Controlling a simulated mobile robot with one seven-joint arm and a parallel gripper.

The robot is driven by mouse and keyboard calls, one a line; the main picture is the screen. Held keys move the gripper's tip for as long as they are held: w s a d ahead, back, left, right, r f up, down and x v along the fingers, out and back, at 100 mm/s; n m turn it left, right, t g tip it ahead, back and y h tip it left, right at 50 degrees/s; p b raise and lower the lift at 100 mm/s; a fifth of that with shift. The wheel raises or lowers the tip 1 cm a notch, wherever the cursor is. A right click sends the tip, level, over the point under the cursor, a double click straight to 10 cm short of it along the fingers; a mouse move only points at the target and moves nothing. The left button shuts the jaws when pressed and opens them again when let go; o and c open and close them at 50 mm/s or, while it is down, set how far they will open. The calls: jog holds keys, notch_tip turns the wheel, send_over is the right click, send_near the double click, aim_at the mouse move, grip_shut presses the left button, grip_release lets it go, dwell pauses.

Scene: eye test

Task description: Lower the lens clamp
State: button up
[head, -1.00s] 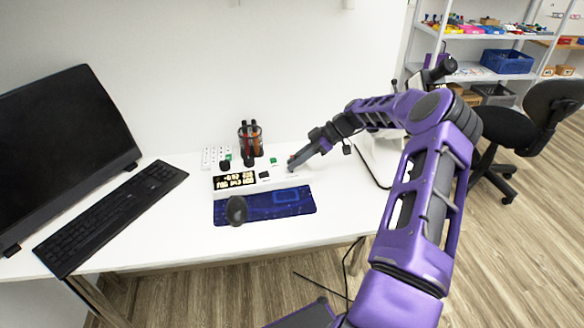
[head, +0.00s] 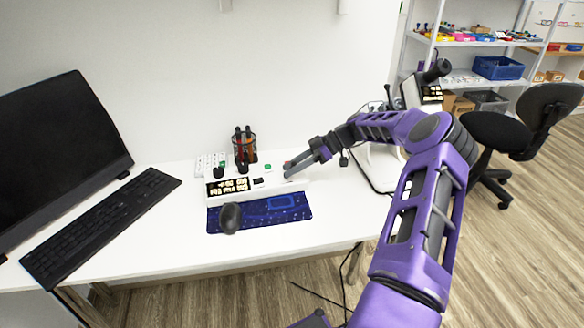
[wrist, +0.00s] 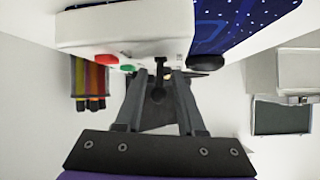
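A white device with a lit number display (head: 232,187) lies along the desk, and no part of it is plainly recognisable as a lens clamp. My gripper (head: 287,170) is at its right end in the head view. In the wrist view my gripper (wrist: 161,76) has its two fingers apart. A black lever with a round knob (wrist: 158,96) shows between them, with a gap on both sides. Whether the fingers stand around it or short of it, I cannot tell. Red (wrist: 112,59) and green (wrist: 127,68) buttons are beside the left finger.
A pen cup (head: 244,150) stands behind the device. A blue mouse pad (head: 285,211) with a black mouse (head: 230,217) lies in front. A keyboard (head: 105,220) and monitor (head: 55,150) are at left. A white instrument (head: 380,165) stands right, behind my arm. The front right desk is clear.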

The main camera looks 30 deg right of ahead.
jog(key=shift+o, duration=0.5)
jog(key=shift+r, duration=0.1)
